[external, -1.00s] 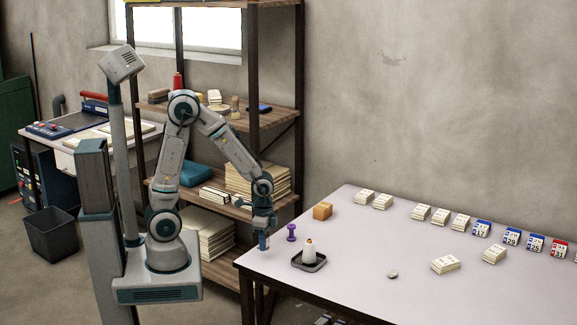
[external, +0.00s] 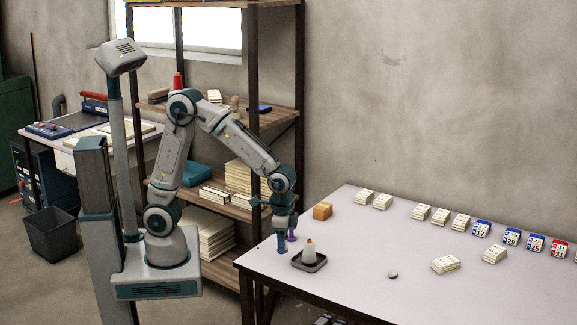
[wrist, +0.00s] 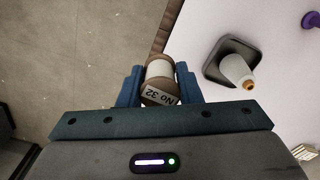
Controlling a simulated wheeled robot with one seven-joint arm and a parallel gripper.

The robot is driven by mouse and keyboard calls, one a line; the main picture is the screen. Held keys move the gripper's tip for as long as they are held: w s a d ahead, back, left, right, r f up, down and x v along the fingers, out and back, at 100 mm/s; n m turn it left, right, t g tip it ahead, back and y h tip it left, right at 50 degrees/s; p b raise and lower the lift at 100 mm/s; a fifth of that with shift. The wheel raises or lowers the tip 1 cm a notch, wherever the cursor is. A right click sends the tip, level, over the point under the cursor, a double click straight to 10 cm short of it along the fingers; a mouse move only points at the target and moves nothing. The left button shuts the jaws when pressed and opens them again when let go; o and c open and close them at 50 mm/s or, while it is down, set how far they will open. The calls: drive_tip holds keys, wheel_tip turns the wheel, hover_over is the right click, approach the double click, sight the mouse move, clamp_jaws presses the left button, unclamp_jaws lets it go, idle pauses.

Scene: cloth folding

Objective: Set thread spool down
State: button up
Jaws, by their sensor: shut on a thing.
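My gripper (wrist: 159,86) is shut on a thread spool (wrist: 159,72) with brown ends, pale thread and a "No 32" label. The blue fingers sit on both sides of it. In the external view my gripper (external: 282,243) points down at the left end of the white table (external: 350,265); the spool cannot be made out there. In the wrist view the spool is beside the table's edge, and I cannot tell whether it touches the tabletop.
A black tray (external: 297,265) with a white thread cone (external: 309,252) stands just right of my gripper. A purple spool (external: 292,236) is partly hidden behind it. Card stacks (external: 446,264) lie farther right.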

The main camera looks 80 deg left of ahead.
drive_tip(key=w+d+f+n+p, duration=0.2)
drive_tip(key=w+d, duration=1)
drive_tip(key=d, duration=0.4)
drive_tip(key=p, duration=0.1)
hover_over(354, 295)
wheel_tip(354, 295, down, 7)
drive_tip(key=shift+d+f, duration=0.1)
drive_tip(key=shift+f+p, duration=0.35)
drive_tip(key=shift+f, duration=1.55)
drive_tip(key=shift+f, duration=0.2)
drive_tip(key=o, duration=0.9)
drive_tip(key=shift+o, duration=0.2)
